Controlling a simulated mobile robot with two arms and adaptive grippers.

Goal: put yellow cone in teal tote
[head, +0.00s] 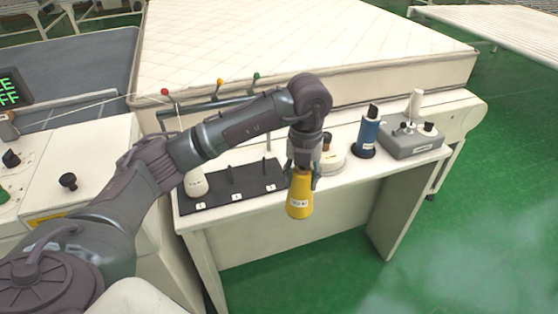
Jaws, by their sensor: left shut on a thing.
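The yellow cone (299,201) has a small white label and hangs below my left gripper (302,172) in the head view. My left gripper points down and is shut on the narrow upper end of the cone. The cone is in front of the right end of a black peg board (232,197), near the front edge of the white table. I cannot tell its exact height. No teal tote shows in the view. My right gripper is not in view.
A blue spool (367,136), a white round device (331,160) and a grey control box (412,146) are farther right on the table. A quilted mattress (300,40) lies behind. Green floor (480,200) is open at right.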

